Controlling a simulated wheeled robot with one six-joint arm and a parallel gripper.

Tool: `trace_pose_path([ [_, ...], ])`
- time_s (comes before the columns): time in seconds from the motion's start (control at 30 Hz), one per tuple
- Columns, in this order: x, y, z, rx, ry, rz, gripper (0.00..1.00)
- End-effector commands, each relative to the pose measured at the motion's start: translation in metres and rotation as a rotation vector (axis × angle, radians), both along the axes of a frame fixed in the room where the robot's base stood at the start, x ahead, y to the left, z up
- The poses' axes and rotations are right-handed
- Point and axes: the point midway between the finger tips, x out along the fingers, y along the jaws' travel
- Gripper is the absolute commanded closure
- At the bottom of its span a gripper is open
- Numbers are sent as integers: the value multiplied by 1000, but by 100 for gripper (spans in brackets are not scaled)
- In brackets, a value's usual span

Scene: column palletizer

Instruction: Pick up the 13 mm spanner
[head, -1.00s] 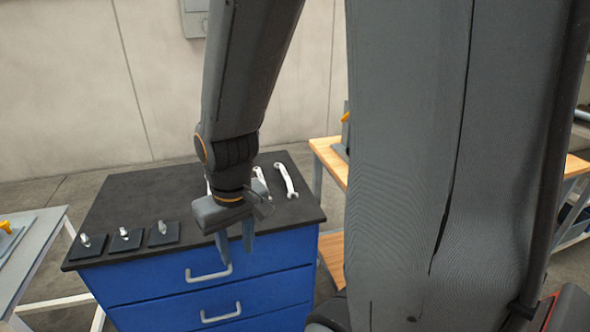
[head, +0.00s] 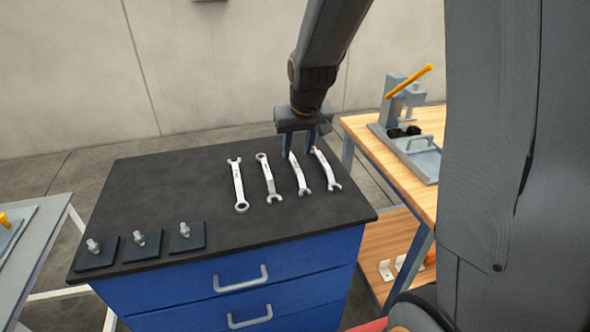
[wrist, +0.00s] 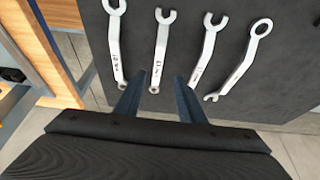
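Several silver spanners lie in a row on the black top of the blue drawer cabinet. I cannot read their size marks, so I cannot tell which is the 13 mm one. In the head view they are the leftmost spanner (head: 238,186), a second (head: 268,180), a third (head: 299,175) and the rightmost (head: 326,169). My gripper (head: 299,154) is open and empty over the far ends of the two right-hand ones. In the wrist view, the ring end of the third spanner (wrist: 159,50) shows between the fingertips (wrist: 160,80). Contact cannot be told.
Three dark plates with metal bolts, such as the middle one (head: 140,245), sit at the cabinet top's (head: 170,190) front left. A wooden workbench (head: 365,128) with a yellow-handled fixture (head: 400,105) stands close on the right. The cabinet's back left is clear.

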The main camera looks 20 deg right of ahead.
Motion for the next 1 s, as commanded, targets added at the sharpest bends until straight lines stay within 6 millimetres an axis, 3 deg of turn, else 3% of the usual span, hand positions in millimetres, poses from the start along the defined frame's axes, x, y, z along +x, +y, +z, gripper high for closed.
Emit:
trace_pose_path([
  [0.7,27,-2,-59,0,2,5,64],
  [1.0,29,-2,-65,0,1,5,64],
])
